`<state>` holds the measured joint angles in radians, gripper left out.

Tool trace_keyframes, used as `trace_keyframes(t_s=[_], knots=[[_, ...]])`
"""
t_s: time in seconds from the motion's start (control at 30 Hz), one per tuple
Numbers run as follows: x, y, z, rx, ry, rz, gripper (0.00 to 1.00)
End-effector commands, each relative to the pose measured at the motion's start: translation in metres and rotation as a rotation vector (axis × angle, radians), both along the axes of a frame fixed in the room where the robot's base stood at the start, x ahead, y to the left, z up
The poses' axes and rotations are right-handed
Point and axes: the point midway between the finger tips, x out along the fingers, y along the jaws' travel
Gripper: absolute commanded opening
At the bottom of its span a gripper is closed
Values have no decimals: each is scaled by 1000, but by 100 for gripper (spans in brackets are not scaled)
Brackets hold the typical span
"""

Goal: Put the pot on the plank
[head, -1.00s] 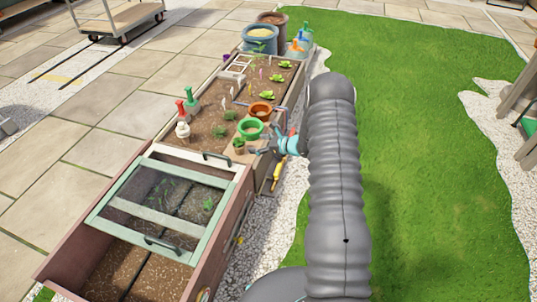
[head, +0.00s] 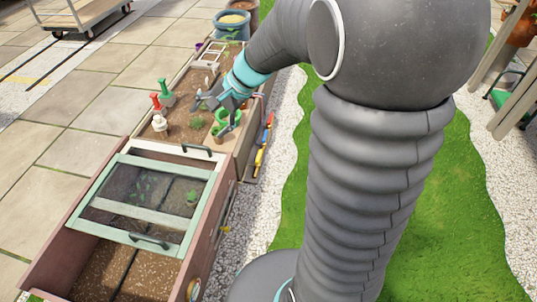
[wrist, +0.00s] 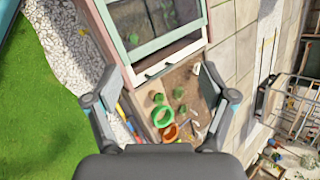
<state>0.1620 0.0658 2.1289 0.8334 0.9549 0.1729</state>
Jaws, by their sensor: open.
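A bright green pot (head: 234,118) stands at the right side of the planted bed; its round rim (wrist: 163,117) shows in the wrist view. An orange pot (wrist: 170,132) is beside it; in the head view my arm mostly hides it. A small potted plant (wrist: 157,98) sits close to the green pot. The plank (head: 225,139) appears as a tan board at the bed's near right corner, by the plant and green pot. My gripper (head: 214,97) is above the bed near these pots. Its fingers are wide apart and empty in the wrist view (wrist: 160,78).
A cold frame (head: 150,200) with a pale green lid adjoins the bed in front. Red and green hand tools and a small white figure (head: 159,122) stand at the bed's left. Colored tools (head: 263,145) hang along its right side. Gravel and lawn (head: 440,220) lie to the right.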

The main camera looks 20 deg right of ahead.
Motion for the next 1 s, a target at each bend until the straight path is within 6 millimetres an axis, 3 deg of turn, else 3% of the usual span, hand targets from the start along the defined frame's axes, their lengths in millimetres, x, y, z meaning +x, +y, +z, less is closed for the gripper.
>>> trace_keyframes(t_s=[0.2,0.6,0.8,1.0], knots=[[-71,-4,31,-231,-137,200,83],[-179,-39,56,-670,-367,507,83],[-208,-56,60,-826,-437,593,83],[-216,-62,60,-876,-456,621,83]])
